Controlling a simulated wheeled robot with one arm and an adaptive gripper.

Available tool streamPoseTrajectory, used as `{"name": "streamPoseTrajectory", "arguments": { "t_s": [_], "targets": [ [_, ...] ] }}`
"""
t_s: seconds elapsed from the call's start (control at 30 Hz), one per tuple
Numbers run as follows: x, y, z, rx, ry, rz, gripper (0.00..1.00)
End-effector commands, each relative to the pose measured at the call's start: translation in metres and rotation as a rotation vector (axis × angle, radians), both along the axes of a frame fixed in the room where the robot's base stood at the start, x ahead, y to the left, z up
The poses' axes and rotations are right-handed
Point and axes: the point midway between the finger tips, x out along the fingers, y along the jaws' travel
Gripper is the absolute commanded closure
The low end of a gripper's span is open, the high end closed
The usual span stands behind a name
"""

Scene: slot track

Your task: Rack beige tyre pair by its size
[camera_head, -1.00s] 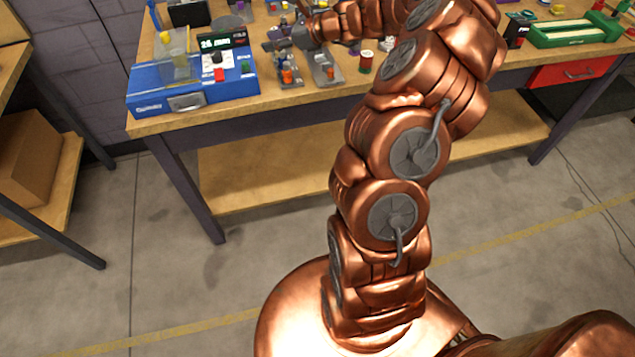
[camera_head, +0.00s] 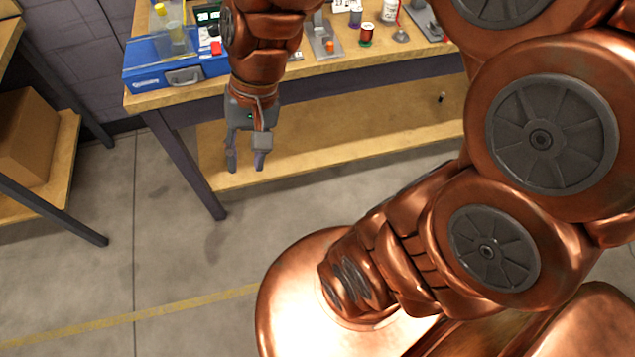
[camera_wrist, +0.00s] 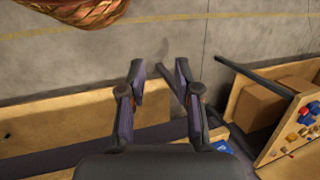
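My gripper (camera_head: 246,166) hangs in front of the workbench's front edge in the head view, fingers pointing down. I cannot make out a beige tyre pair in either view. The workbench (camera_head: 330,68) carries a blue case (camera_head: 150,77) at its left end, partly hidden by my arm. A grey stand with an orange part (camera_head: 327,43) and a dark red and green spool (camera_head: 367,36) stand near the front edge.
A wooden lower shelf (camera_head: 350,133) runs under the bench and bears a small dark thing (camera_head: 441,97). A side rack with a cardboard box (camera_head: 28,135) stands at the left. The floor (camera_head: 170,220) in front is clear. My arm hides the bench's right part.

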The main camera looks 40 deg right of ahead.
Motion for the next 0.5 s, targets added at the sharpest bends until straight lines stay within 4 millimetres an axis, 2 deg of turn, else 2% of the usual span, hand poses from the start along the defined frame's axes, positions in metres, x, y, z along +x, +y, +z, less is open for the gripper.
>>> {"name": "streamPoseTrajectory", "arguments": {
  "t_s": [0.03,0.1,0.2,0.33,0.5],
  "targets": [
    [-0.019,-0.006,-0.003,-0.051,-0.005,0.065,0.67],
    [-0.044,-0.018,-0.007,-0.116,0.0,0.15,0.67],
    [-0.072,-0.035,-0.012,-0.194,0.008,0.25,0.67],
    [-0.098,-0.052,-0.016,-0.262,0.021,0.336,0.67],
    [-0.11,-0.062,-0.017,-0.298,0.028,0.38,0.67]
  ]
}}
